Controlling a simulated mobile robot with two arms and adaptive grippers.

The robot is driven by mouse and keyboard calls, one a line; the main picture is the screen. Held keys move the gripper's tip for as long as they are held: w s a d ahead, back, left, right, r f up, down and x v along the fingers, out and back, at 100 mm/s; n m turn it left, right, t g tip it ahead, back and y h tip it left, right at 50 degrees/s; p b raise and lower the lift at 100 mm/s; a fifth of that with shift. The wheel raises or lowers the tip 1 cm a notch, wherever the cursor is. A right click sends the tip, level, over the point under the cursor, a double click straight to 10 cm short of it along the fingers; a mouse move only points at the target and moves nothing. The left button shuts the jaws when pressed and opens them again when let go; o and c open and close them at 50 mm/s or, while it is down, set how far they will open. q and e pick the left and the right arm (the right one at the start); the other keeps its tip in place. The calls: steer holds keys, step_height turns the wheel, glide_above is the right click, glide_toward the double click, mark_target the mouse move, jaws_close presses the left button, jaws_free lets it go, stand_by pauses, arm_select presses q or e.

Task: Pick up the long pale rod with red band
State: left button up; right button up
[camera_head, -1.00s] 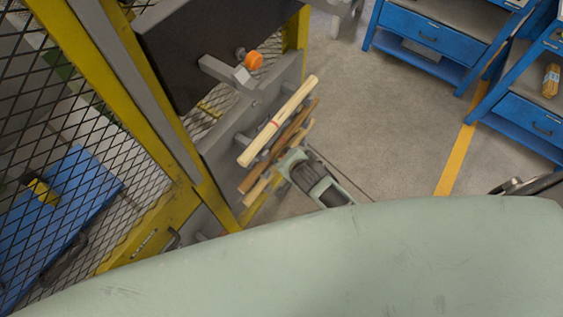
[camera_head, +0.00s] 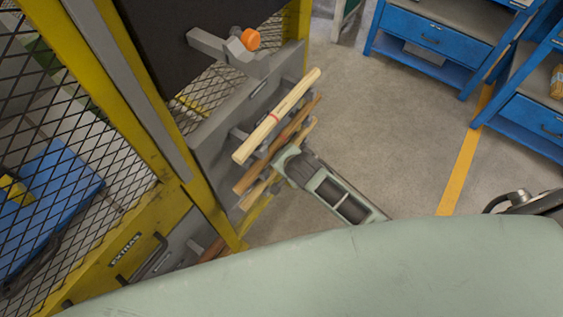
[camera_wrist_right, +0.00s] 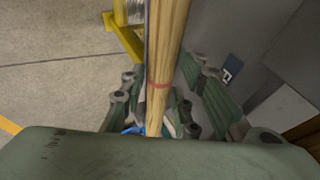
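The long pale rod with red band (camera_head: 294,97) is the topmost rod at the rack in the head view, lying at a slant. In the right wrist view the rod (camera_wrist_right: 170,35) runs down the middle, its red band near the fingers. My right gripper (camera_wrist_right: 157,104) is open, with fingers spread on both sides of the rod. Gaps show between the fingers and the rod. In the head view my right arm's end is beside the rods, and its fingers are mostly hidden. My left gripper is in neither view.
A brown rod (camera_head: 284,141) and another pale rod (camera_head: 266,187) sit just below the banded rod. The grey rack plate (camera_head: 215,140) and yellow frame (camera_head: 160,100) are close on the left. Blue workbenches (camera_head: 430,42) stand at the back right, with open floor between.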

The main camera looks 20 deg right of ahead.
steer(key=shift+c, duration=0.5)
jaws_close()
